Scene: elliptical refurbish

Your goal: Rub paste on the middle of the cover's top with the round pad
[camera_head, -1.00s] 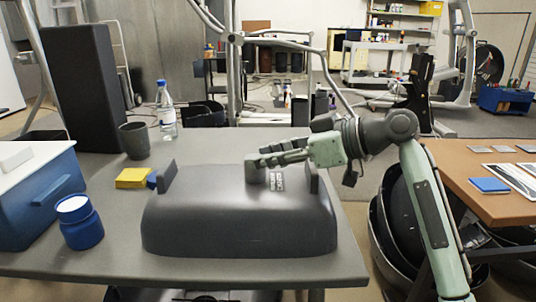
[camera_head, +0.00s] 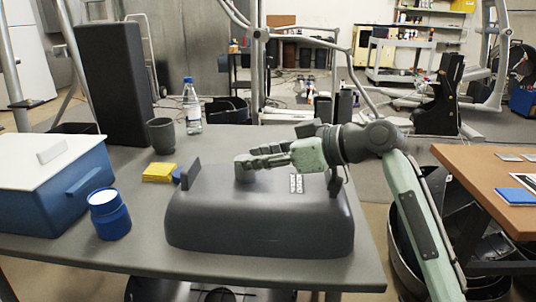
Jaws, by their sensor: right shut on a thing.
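The dark grey cover (camera_head: 258,225) lies on the grey table with its rounded top up and an upright tab at each end. A white printed label (camera_head: 296,183) is on its top. My right gripper (camera_head: 250,160) reaches in from the right, shut on the small round grey pad (camera_head: 244,172). The pad rests on or just over the cover's top, left of the label. A blue jar (camera_head: 109,215) with a white top stands left of the cover; whether it holds the paste I cannot tell. My left gripper is out of view.
A blue box with a white lid (camera_head: 45,190) stands at the left. A yellow sponge (camera_head: 159,172), a grey cup (camera_head: 161,135), a water bottle (camera_head: 192,106) and a tall black block (camera_head: 115,85) stand behind. A wooden table (camera_head: 480,180) is at right.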

